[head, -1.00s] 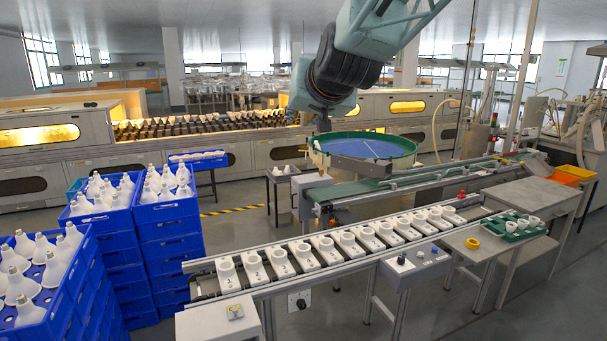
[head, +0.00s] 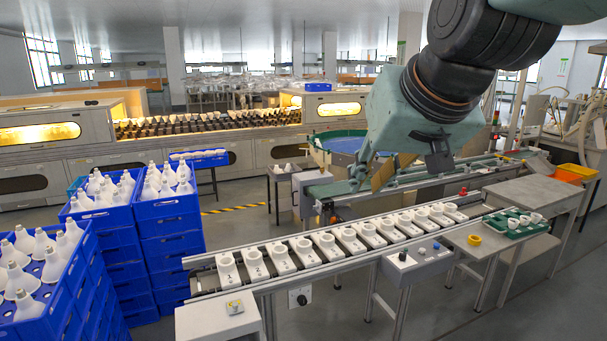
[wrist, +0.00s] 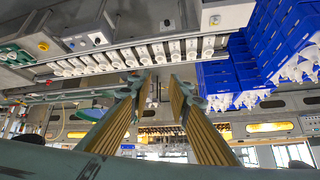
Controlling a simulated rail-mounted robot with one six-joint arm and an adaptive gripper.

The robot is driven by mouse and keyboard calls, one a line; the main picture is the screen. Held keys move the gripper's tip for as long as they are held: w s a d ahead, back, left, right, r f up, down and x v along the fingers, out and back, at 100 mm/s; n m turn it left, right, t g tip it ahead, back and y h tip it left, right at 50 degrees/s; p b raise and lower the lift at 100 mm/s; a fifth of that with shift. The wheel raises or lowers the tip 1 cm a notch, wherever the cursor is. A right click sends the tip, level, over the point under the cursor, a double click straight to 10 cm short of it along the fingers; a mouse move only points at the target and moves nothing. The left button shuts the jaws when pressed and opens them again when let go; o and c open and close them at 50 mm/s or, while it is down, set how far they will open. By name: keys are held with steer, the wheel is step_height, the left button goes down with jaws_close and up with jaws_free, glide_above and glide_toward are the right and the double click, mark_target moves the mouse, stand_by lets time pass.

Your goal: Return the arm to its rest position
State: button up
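My arm (head: 440,90) reaches in from the upper right of the head view. My gripper (head: 370,182) hangs from it in front of the green-rimmed round feeder, above the far side of the carrier conveyor. In the wrist view, upside down, the gripper (wrist: 160,82) shows two ribbed tan finger pads with a clear gap between them. It is open and nothing is held. The fingers appear apart from the carriers on the conveyor.
A conveyor carries a row of white carriers (head: 349,240). Blue crates (head: 168,220) of white bulbs are stacked at left. A green tray (head: 490,225) with white parts and a yellow ring (head: 474,240) sit at right. The lit oven line (head: 70,160) runs behind.

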steer(key=s+d+f+g, duration=0.1)
steer(key=s+d+f, duration=0.2)
steer(key=s, duration=0.6)
steer(key=s+d+f+g+h+b, duration=0.1)
steer(key=s+f, duration=0.4)
steer(key=s, duration=0.5)
steer(key=s+d+f+g+b, duration=0.1)
steer(key=s+d+f, duration=0.3)
steer(key=s, duration=0.6)
steer(key=shift+s+d+f+m+g+h, duration=0.2)
steer(key=shift+d+f+m+g+h, duration=0.25)
steer(key=shift+g, duration=0.25)
steer(key=shift+r, duration=0.1)
